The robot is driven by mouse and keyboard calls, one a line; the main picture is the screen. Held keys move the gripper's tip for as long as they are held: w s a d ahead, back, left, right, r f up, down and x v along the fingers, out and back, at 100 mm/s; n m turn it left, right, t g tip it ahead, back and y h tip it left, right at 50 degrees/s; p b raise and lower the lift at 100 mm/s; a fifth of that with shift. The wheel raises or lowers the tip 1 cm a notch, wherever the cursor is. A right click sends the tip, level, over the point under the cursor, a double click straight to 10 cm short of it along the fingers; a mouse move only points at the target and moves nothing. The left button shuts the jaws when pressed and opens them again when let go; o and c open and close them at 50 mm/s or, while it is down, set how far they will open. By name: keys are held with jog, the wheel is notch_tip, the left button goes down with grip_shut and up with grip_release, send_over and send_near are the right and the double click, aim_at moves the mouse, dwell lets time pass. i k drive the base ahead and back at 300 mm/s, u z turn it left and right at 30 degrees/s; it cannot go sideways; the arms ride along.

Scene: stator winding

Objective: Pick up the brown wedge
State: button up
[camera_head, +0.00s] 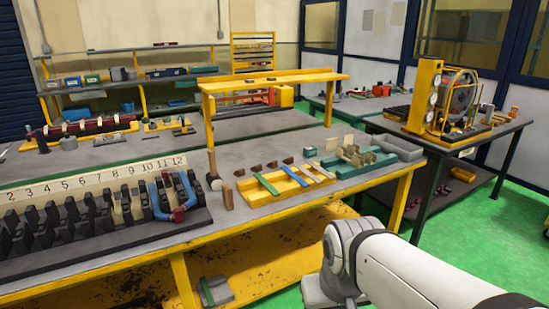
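Several small dark brown pieces stand in a row on the workbench (190,205), behind a yellow tray. They include a left one (240,172) and a right one (288,160). A lighter brown block (228,196) stands upright near the tray's left end, beside a mallet (213,166). I cannot tell for sure which of these brown things is the wedge. A white link of my arm fills the lower right, in front of the bench. My gripper is not in view.
The yellow tray (258,199) holds coloured strips. Green fixtures (352,160) stand to its right. A numbered rack (100,207) of black blocks with blue and red coils takes up the bench's left. A yellow raised shelf (270,79) stands behind. Green floor is open at right.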

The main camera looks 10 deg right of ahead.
aim_at(273, 164)
jog(key=z, duration=0.25)
jog(key=i, duration=1.85)
jog(key=u, duration=0.8)
jog(key=k, duration=0.9)
jog(key=u, duration=0.15)
jog(key=i, duration=0.9)
jog(key=z, duration=0.05)
